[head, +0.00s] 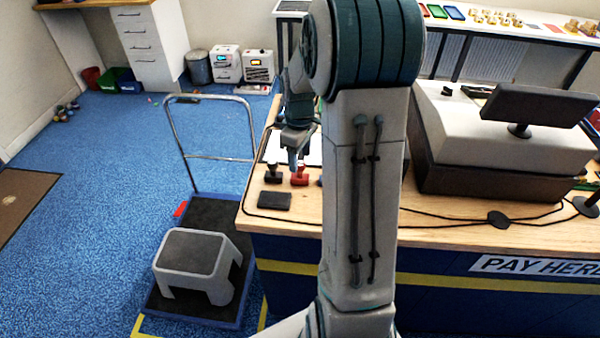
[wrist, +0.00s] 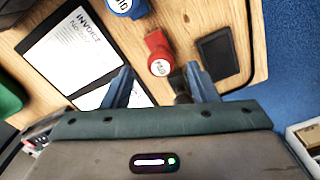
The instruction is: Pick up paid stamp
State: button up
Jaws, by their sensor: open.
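The red stamp (head: 300,179) stands on the wooden counter. In the wrist view the red stamp (wrist: 158,52) has a round white label with red lettering that seems to read PAID. My gripper (head: 294,166) is above the counter by the stamps. In the wrist view my gripper (wrist: 160,86) is open, with its two blue fingers apart and nothing held. The red stamp shows just beyond the gap between the fingertips. A black stamp (head: 273,173) stands to the left of the red one; it is partly hidden by the right finger in the wrist view.
A blue stamp (wrist: 127,6) stands near the red one. A dark pad (head: 275,200) lies near the counter's edge, and a clipboard with an invoice (wrist: 80,38) lies to the other side. The cash register (head: 490,140) fills the right. A trolley with a grey step stool (head: 190,250) stands left.

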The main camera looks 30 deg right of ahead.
aim_at(300, 163)
jog(key=shift+s+f, duration=0.1)
jog(key=shift+f, duration=1.6)
jog(key=c, duration=1)
jog(key=shift+c, duration=0.2)
jog(key=shift+r, duration=0.1)
jog(key=shift+r, duration=0.55)
notch_tip(300, 163, up, 3)
jog(key=shift+f+b, duration=0.1)
jog(key=shift+b, duration=0.3)
jog(key=w+d+r+b, duration=0.1)
jog(key=w+r, duration=0.6)
jog(key=w, duration=0.4)
jog(key=shift+w, duration=0.35)
